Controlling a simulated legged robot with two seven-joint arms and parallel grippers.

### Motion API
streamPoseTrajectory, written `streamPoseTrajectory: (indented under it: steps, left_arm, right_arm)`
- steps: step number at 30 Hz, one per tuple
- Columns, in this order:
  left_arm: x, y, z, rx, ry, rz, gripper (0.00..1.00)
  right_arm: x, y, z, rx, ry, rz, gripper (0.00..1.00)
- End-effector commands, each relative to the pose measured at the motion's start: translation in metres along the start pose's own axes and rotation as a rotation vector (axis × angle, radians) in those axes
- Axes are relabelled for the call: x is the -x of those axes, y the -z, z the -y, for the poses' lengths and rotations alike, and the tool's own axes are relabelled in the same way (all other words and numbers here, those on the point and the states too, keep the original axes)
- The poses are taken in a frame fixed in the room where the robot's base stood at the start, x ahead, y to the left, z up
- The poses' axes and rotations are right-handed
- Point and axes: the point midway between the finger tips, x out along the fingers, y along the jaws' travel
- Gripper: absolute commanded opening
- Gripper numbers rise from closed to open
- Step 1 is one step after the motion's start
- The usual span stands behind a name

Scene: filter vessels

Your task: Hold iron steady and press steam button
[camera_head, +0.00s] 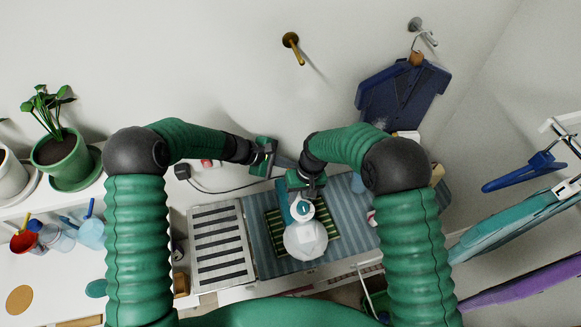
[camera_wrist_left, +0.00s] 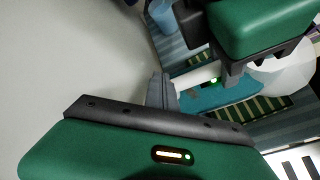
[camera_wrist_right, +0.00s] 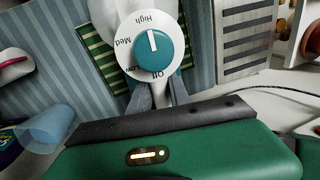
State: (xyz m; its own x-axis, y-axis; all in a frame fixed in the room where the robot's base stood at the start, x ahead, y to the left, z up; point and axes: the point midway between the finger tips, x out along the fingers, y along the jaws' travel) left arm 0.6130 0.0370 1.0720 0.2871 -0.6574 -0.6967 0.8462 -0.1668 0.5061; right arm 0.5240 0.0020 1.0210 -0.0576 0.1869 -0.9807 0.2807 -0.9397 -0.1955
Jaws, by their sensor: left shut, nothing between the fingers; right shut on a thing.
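The iron (camera_head: 305,240), with a white rounded body, teal handle and teal dial, sits on a striped mat on the ironing surface. Its dial (camera_wrist_right: 153,48) faces the right wrist camera, with High, Med, Low and Off marked around it. My right gripper (camera_head: 304,188) is shut on the iron just behind the dial; the exact grip is partly hidden. My left gripper (camera_head: 284,163) is shut and empty, close beside the right gripper. In the left wrist view its fingertips (camera_wrist_left: 160,88) are near the teal handle (camera_wrist_left: 228,96). I cannot make out the steam button.
The blue striped board (camera_head: 352,225) surrounds the mat, with a grey slatted rack (camera_head: 218,245) to its left. A black cord (camera_head: 225,191) runs behind. A navy garment (camera_head: 400,95) hangs on the wall. Potted plants and cups stand at left, hangers (camera_head: 525,172) at right.

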Motion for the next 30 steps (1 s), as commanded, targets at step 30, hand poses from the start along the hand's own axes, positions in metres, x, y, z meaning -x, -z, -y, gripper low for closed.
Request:
streamPoseTrajectory:
  steps: [30]
  left_arm:
    - [0.035, -0.025, -0.025, -0.002, 0.0, -0.001, 0.0]
  right_arm:
    - [0.001, 0.001, 0.0, 0.0, 0.001, -0.001, 0.0]
